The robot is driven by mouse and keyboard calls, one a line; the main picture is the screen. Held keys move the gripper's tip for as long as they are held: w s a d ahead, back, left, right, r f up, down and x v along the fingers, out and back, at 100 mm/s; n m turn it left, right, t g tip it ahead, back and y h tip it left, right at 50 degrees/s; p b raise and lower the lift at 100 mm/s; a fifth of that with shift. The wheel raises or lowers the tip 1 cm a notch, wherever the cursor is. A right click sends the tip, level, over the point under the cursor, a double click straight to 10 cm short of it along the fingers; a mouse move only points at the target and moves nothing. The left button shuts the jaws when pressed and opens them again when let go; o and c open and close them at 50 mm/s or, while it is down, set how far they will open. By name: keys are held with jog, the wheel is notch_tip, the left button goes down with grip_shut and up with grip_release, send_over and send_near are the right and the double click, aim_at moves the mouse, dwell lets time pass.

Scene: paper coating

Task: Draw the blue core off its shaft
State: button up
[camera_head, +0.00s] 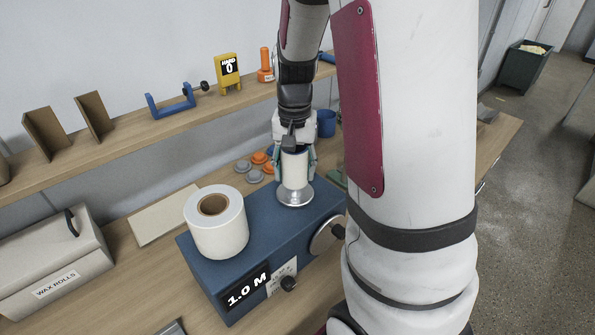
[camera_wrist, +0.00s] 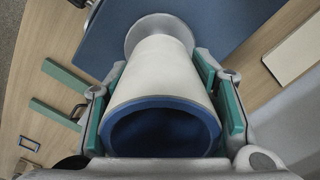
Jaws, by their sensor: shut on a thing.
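The blue core (camera_wrist: 163,104) shows as a blue rim and hollow in the wrist view, with white paper wound around it. The wound core (camera_head: 294,172) stands upright over a silver flange (camera_head: 296,198) on the blue machine (camera_head: 262,217). The flange also shows in the wrist view (camera_wrist: 146,26). My gripper (camera_head: 295,168) comes from above, its teal-padded fingers shut on opposite sides of the wound core. The shaft is hidden. Whether the lower end touches the flange is hard to tell.
A large white roll (camera_head: 216,238) with a brown core stands on the machine's left end. Grey and orange discs (camera_head: 259,158) lie behind it. A shelf (camera_head: 120,134) with a blue bracket (camera_head: 172,101) and a yellow counter (camera_head: 229,72) runs behind. A wax rolls box (camera_head: 52,258) stands left.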

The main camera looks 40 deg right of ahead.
jog(key=shift+r+p, duration=1.35)
jog(key=shift+r, duration=1.4)
